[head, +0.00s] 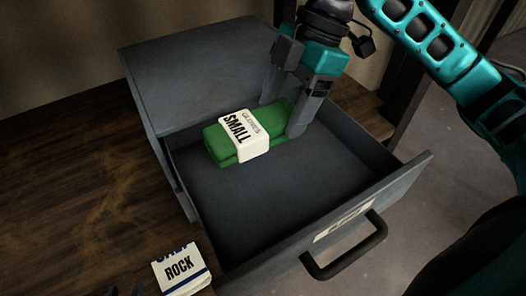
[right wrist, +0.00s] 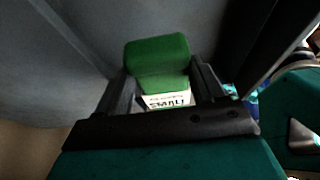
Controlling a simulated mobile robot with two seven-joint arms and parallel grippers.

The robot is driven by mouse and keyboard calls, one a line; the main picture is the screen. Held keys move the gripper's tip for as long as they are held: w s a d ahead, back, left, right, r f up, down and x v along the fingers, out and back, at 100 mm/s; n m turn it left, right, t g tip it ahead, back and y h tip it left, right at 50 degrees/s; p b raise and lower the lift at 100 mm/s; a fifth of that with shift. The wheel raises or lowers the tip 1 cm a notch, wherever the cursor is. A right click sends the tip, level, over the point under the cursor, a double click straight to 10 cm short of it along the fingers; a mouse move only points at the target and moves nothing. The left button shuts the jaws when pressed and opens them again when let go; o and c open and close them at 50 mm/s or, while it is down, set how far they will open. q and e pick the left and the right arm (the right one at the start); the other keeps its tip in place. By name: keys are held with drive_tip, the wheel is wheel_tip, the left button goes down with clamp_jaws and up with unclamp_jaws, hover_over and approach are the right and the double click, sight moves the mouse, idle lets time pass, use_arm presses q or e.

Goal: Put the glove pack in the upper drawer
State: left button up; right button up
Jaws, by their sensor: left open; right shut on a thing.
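The glove pack (head: 213,145) is green with a white band reading "SMALL GLOVES". It is inside or just above the open drawer (head: 395,187), near the cabinet end; I cannot tell whether it touches the drawer floor. My right gripper (head: 283,112) is shut on the pack's far right end. In the right wrist view, the pack (right wrist: 158,62) sits between the fingers. The drawer is pulled well out of the grey cabinet (head: 200,68), and its floor is otherwise bare. Only dark tips of my left gripper (head: 125,292) show at the bottom edge, apart and empty.
A white box labelled "ROCK" (head: 181,268) stands on the wooden table (head: 80,180) at the drawer's left. A dark handle (head: 345,250) sticks out from the drawer front. A dark post (head: 415,75) stands behind the drawer. The table left of the cabinet is clear.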

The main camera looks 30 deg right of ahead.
drive_tip(key=f, duration=0.2)
drive_tip(key=f+b, duration=0.1)
drive_tip(key=f, duration=0.2)
drive_tip(key=shift+s+d+f, duration=0.15)
drive_tip(key=shift+s+f, duration=0.05)
drive_tip(key=shift+f, duration=0.05)
drive_tip(key=shift+w+f+b, duration=0.1)
drive_tip(key=shift+f+b, duration=0.5)
drive_tip(key=shift+f, duration=1.7)
drive_tip(key=o, duration=1.1)
drive_tip(key=shift+c, duration=0.2)
